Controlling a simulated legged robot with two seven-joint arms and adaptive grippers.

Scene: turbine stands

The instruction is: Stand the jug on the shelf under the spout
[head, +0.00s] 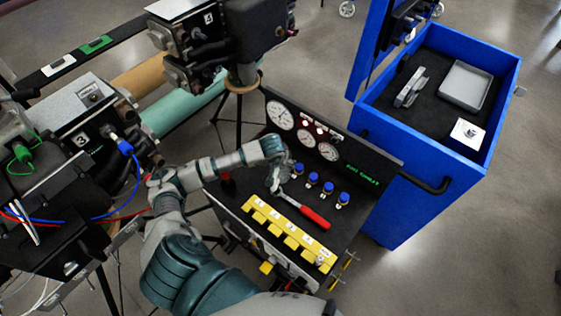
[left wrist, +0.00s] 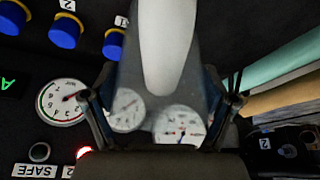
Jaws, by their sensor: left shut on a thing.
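My left gripper (head: 280,158) is over the black gauge panel, in front of its dials. In the left wrist view my left gripper's (left wrist: 165,108) two fingers are on either side of a see-through, grey-tinted thing, which looks like the jug (left wrist: 130,80). Two dials show blurred through it. A long smooth white shape (left wrist: 165,45) runs down from the top edge across it; I cannot tell whether it is part of the jug. In the head view the jug is not clear. I cannot pick out the spout or the shelf. My right gripper is not in view.
A red-handled metal tool (head: 313,217) lies on the panel's top near several blue-capped knobs (head: 328,188). A yellow strip (head: 288,237) runs along its front. An open blue cabinet (head: 430,205) stands right. Turbine stand 3 (head: 92,130) is left, stand 4 (head: 215,40) behind.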

